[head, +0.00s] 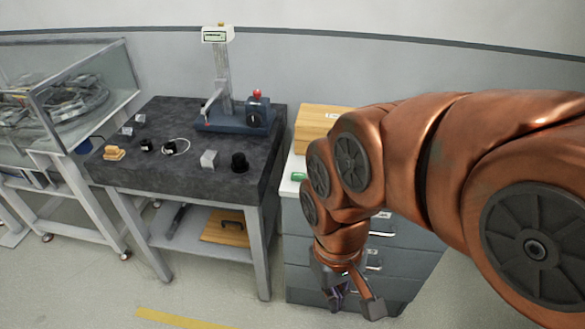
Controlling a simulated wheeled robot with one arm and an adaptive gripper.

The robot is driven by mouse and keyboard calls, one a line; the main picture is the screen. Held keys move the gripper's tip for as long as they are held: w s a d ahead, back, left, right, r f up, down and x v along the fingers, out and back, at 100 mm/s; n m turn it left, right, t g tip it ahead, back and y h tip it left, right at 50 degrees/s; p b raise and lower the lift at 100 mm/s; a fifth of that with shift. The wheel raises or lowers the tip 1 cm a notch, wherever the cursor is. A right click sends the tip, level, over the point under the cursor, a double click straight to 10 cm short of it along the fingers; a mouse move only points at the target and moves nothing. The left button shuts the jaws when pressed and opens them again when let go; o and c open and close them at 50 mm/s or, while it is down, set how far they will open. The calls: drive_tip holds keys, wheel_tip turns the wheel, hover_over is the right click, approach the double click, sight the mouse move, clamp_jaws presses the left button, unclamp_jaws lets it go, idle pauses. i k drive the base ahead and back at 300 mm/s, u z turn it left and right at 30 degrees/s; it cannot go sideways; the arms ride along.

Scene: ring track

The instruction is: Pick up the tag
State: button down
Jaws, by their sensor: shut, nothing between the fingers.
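No thing in the head view can be surely told as the tag. A small green piece (298,176) lies on the white top of the drawer cabinet, left of my arm. A small dark piece with a thin white loop (181,140) lies on the dark table; it is too small to make out. My gripper (354,303) hangs low in front of the grey drawers, below the cabinet top. It is shut and empty, apart from both pieces.
The dark stone-topped table (205,120) bears a blue-based instrument (224,120), a black knob (240,162), metal blocks and a tan piece (114,153). A wooden box (318,122) stands on the cabinet (310,250). A glass-walled case (95,85) is at left. Floor in front is clear.

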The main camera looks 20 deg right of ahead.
sight(295, 177)
drive_tip(key=u, duration=2)
drive_tip(key=i, duration=2.15)
drive_tip(key=z, duration=3.05)
